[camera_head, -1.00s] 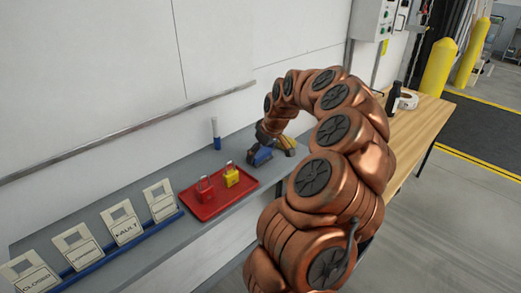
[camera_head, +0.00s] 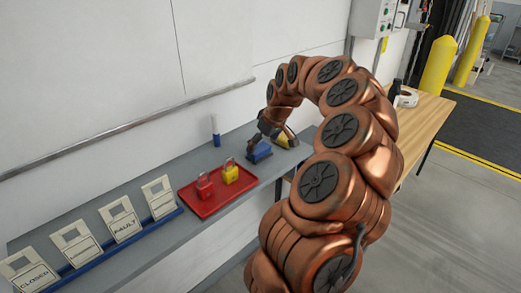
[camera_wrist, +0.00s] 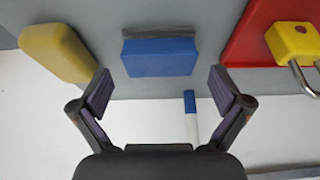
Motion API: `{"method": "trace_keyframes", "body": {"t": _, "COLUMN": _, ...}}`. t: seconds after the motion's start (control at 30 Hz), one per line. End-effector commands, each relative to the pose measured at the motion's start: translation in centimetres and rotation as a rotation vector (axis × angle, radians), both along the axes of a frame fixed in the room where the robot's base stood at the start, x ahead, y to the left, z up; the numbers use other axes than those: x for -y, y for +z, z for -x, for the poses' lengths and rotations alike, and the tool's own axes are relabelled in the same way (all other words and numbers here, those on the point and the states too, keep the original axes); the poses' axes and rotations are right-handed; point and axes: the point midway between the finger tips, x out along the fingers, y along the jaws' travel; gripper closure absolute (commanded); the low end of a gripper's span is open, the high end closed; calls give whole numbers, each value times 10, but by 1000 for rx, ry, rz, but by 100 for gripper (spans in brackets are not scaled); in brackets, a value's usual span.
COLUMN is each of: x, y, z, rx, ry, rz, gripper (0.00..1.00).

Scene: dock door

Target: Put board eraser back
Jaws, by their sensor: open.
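The board eraser, a blue block with a grey felt strip, lies on the grey shelf, seen in the head view (camera_head: 259,153) and at the top middle of the wrist view (camera_wrist: 159,58). My gripper (camera_wrist: 161,88) is open and empty. In the wrist view its fingers are spread on either side of the eraser's line, and the eraser lies beyond the tips, not between them. In the head view my gripper (camera_head: 269,130) is over the eraser's back side; its fingertips are partly hidden.
A yellow block (camera_wrist: 58,47) lies beside the eraser. An upright blue-capped marker (camera_head: 216,130) stands near the wall. A red tray (camera_head: 207,210) holds a red padlock (camera_head: 205,187) and a yellow padlock (camera_head: 230,173). Several sign cards (camera_head: 120,222) stand in a blue rack. A metal rail (camera_head: 130,126) crosses the wall.

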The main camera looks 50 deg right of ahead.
Motion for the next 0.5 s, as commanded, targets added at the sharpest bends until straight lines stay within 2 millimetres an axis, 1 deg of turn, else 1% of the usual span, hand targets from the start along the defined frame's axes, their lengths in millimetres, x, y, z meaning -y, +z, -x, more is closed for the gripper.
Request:
{"method": "trace_keyframes", "body": {"t": 0.2, "x": 1, "y": 41, "z": 15, "rx": 9, "ry": -4, "rz": 5, "gripper": 0}}
{"method": "trace_keyframes", "body": {"t": 0.4, "x": 0, "y": 68, "z": 27, "rx": 4, "ry": -2, "rz": 2, "gripper": 0}}
{"method": "trace_keyframes", "body": {"t": 0.5, "x": 0, "y": 76, "z": 31, "rx": 3, "ry": -2, "rz": 2, "gripper": 0}}
